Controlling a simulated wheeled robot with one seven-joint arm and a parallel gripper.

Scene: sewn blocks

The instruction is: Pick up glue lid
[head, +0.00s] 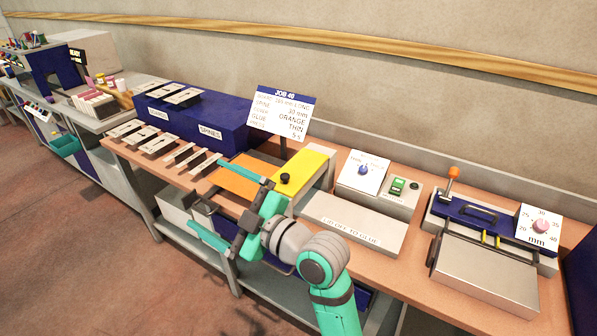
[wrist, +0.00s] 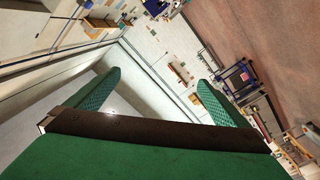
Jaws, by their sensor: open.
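The glue lid (head: 308,167) is a flat yellow plate with a black knob (head: 285,178). It lies on top of a pale box at the middle of the bench in the head view. My gripper (head: 222,205) is open and empty, in front of the bench edge and lower left of the lid in the picture. Its green fingers point left, away from the lid. In the wrist view my gripper (wrist: 158,95) shows both fingers spread with nothing between them. I cannot make out the lid in that view.
A grey box labelled "LID OFF TO GLUE" (head: 352,222) is right of the lid. An orange sheet (head: 238,180) lies left of it. The job sign (head: 282,110) stands behind. A dial and switch panel (head: 378,184) and a press (head: 490,255) are further right.

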